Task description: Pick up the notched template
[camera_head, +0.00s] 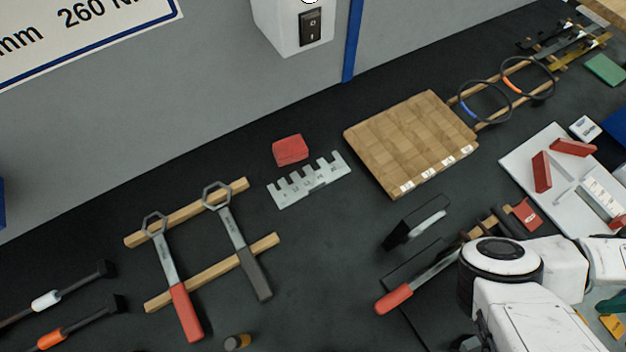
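The notched template (309,181) is a flat, light grey metal strip with square notches along its upper edge and small markings. It lies flat on the dark bench top, left of the wooden block board and just below a small red block (290,150). Nothing covers it. My white arm shows at the lower right, well away from the template. My gripper itself is not visible in this view.
Two ring-ended wrenches (238,241) rest on wooden strips (212,273) left of the template. A wooden board (411,142) lies to the right. A red-handled tool (418,282) and black holders lie nearer my arm. Bench around the template's lower side is clear.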

